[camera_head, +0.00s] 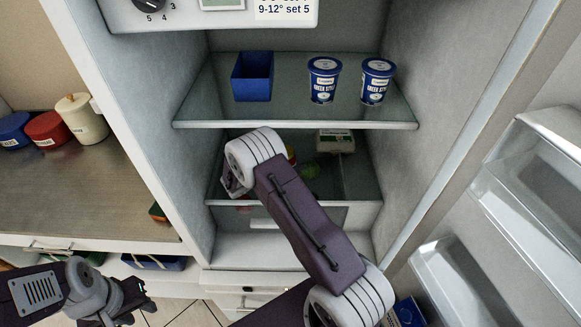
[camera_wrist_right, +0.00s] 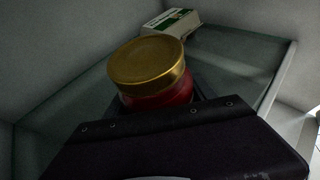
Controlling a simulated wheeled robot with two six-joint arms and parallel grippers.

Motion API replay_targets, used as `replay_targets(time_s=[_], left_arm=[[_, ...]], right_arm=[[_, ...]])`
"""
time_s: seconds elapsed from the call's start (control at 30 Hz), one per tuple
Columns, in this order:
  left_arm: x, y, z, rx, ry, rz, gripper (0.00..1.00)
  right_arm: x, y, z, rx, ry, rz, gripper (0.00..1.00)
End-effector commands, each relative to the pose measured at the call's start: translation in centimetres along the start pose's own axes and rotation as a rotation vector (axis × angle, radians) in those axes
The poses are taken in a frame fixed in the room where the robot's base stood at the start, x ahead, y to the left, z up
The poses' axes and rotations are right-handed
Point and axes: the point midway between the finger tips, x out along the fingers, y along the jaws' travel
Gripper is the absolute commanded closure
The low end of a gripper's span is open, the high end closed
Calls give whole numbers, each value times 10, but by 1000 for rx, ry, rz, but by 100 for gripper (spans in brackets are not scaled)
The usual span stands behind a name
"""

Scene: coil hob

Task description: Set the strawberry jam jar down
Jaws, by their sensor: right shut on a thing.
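The strawberry jam jar (camera_wrist_right: 150,78), with a gold lid and red contents, stands nearly upright in the right wrist view. My right gripper (camera_wrist_right: 160,110) is shut on it; its dark body hides the jar's lower part, and I cannot tell whether the base touches the shelf. In the head view my right arm reaches into the fridge over the lower glass shelf (camera_head: 358,190), and its wrist hides the fingers and most of the jar. My left gripper (camera_head: 128,304) is low at the left, outside the fridge; its jaw opening is unclear.
A white-and-green carton (camera_head: 335,141) is at the back of the lower shelf; it also shows in the wrist view (camera_wrist_right: 172,22). The upper shelf (camera_head: 290,117) holds a blue bin (camera_head: 252,76) and two tubs. The door (camera_head: 510,190) stands open right.

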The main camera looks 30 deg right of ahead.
Motion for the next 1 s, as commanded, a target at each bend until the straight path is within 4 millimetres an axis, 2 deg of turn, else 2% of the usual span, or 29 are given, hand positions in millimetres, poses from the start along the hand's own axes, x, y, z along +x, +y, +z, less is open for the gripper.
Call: replay_targets(time_s=[0.17,0.57,0.6,0.63,0.67,0.9,1.0], left_arm=[[-5,0,0,0,0,0,64],[1,0,0,0,0,0,64],[-1,0,0,0,0,0,64],[-1,0,0,0,0,0,64],[-1,0,0,0,0,0,64],[-1,0,0,0,0,0,64],[-8,0,-1,0,0,0,64]], right_arm=[[9,-1,-23,-2,-1,-1,100],[12,0,-30,0,-1,0,100],[12,-1,-29,-1,1,-1,24],[11,-1,-29,-1,1,-1,16],[11,-1,-29,-1,1,-1,14],[11,-1,-29,-1,1,-1,14],[9,-1,-22,-1,1,-1,14]])
